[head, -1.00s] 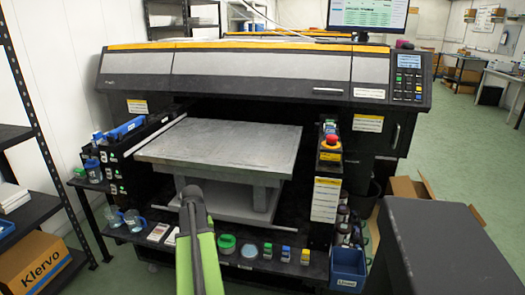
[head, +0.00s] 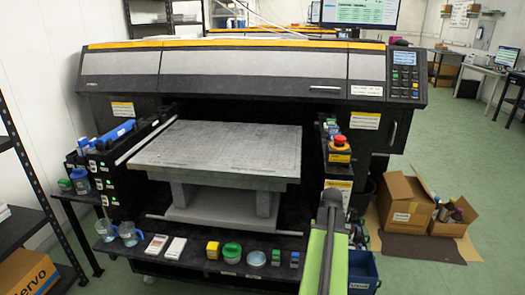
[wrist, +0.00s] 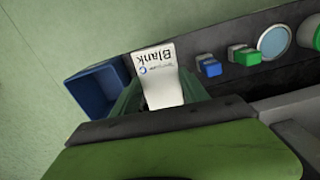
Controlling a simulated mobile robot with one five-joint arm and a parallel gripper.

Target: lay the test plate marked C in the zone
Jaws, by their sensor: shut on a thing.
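The plate (wrist: 164,92) is white and shows upside down in the wrist view, with the word "Blank" and a small blue C on it. My gripper (wrist: 160,84) is shut on it, with a dark green finger on each side. In the head view my green arm is at the lower right, in front of the shelf's right end; the gripper's tips and the plate cannot be made out there. Two flat labelled cards (head: 165,247) lie on the shelf's left part. The printer's grey bed (head: 220,150) is bare, with faint lines. I cannot tell which marking is the zone.
A blue bin (head: 363,272) stands right of my arm. Cardboard boxes (head: 406,200) are on the floor at right.

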